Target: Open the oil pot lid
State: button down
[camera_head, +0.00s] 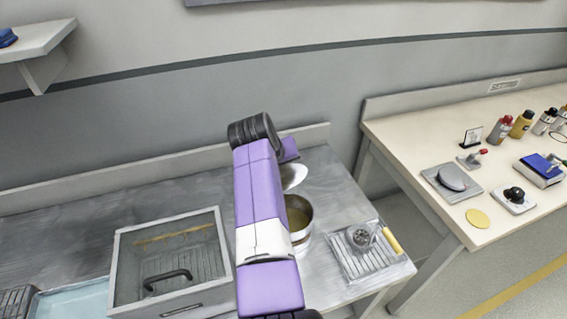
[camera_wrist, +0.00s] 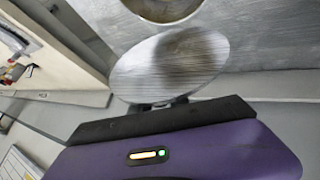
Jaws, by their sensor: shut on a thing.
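The oil pot (camera_head: 299,222) stands on the metal counter, its mouth uncovered with yellowish oil inside. My arm hides its left side. The round silver lid (camera_head: 293,177) is at the pot's back edge, tilted up off the mouth. In the wrist view the lid (camera_wrist: 168,62) lies just in front of my gripper (camera_wrist: 160,106), whose jaws are shut on its near edge. Part of the pot (camera_wrist: 160,6) shows above the lid there. In the head view my gripper (camera_head: 289,150) is behind the lid, with the fingertips not clearly visible.
A glass-topped box (camera_head: 170,262) with a black handle stands left of my arm. A wire rack (camera_head: 362,250) with a strainer and yellow handle lies right of the pot. A cream table (camera_head: 405,130) with bottles and small devices stands farther right, across a gap.

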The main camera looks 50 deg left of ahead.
jog(key=shift+s+f, duration=0.4)
jog(key=shift+f, duration=0.2)
jog(key=c, duration=1.3)
grip_release()
jog(key=shift+w+r, duration=0.2)
jog(key=shift+r, duration=0.15)
jog(key=shift+v, duration=3.8)
